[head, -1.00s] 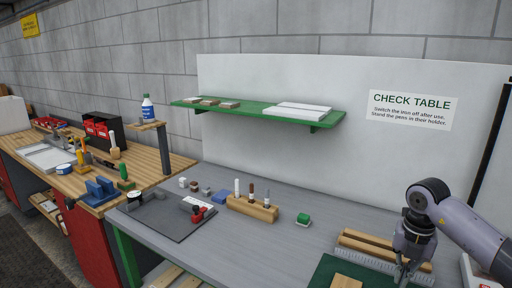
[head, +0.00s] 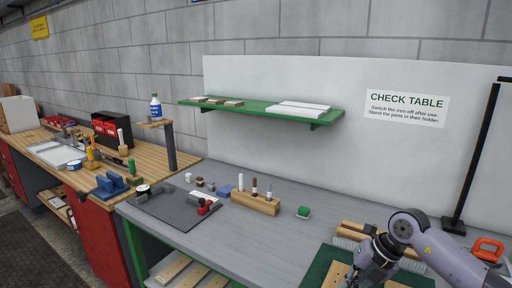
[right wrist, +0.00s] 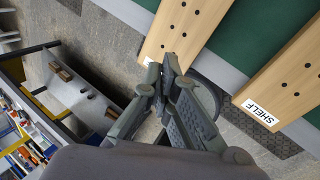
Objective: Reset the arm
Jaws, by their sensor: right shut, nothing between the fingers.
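My right gripper (head: 368,278) is at the lower right of the head view, low by the front of the grey table. It also shows in the right wrist view (right wrist: 168,72), with its fingers shut and nothing between them. In that view its tips are close to the end of a wooden board with dark holes (right wrist: 190,25); I cannot tell whether they touch. A second holed board with a "SHELF" label (right wrist: 285,75) lies to the right. A green mat (right wrist: 232,42) shows between the boards. My left gripper is not in view.
A black post (head: 470,165) and an orange-handled item (head: 488,248) are at the right. A green shelf (head: 255,110) hangs above.

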